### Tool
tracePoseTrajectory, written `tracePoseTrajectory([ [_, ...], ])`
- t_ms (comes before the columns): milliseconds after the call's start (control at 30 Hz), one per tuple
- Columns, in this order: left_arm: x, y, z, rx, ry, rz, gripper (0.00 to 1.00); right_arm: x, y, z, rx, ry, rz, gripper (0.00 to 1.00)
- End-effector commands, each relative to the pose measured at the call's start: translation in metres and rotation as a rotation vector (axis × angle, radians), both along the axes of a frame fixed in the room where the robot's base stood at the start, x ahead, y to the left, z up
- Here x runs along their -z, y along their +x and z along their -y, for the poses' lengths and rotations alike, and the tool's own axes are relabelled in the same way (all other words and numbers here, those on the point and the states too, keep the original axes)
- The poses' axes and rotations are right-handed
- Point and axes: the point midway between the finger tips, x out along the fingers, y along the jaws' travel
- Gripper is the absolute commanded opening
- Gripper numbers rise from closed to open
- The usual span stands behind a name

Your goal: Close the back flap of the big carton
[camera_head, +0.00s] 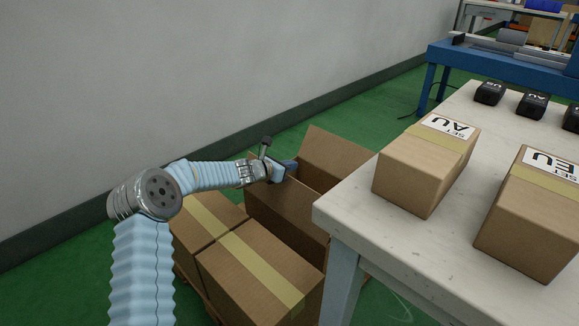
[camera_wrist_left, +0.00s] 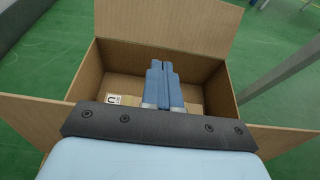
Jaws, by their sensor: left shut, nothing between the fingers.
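Side flaps spread out at left (camera_wrist_left: 32,118) and right (camera_wrist_left: 285,140). My left gripper (camera_head: 284,168) is shut and empty over the carton's opening; its closed fingers (camera_wrist_left: 163,70) point toward the far flap. Whether they touch it, I cannot tell. My right gripper is out of view.
Closed, taped cartons (camera_head: 262,272) stand in front of the big carton. The white table (camera_head: 420,262) is close on the right, with labelled boxes (camera_head: 425,165) on it. A grey wall (camera_head: 200,70) runs behind. A labelled item (camera_wrist_left: 112,99) lies inside the carton.

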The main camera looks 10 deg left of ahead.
Motion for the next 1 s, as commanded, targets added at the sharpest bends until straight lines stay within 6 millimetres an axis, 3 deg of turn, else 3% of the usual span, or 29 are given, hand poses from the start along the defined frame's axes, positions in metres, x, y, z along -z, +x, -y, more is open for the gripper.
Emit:
tracePoseTrajectory([
  [367,-0.001,0.000,0.000,0.000,0.000,0.000,0.00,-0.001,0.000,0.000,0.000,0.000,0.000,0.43],
  [833,-0.016,0.000,0.000,0.000,-0.001,0.000,0.00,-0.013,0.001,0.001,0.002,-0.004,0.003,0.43],
  [1000,-0.023,-0.018,-0.013,-0.003,0.000,0.000,0.00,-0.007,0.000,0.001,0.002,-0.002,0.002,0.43],
])
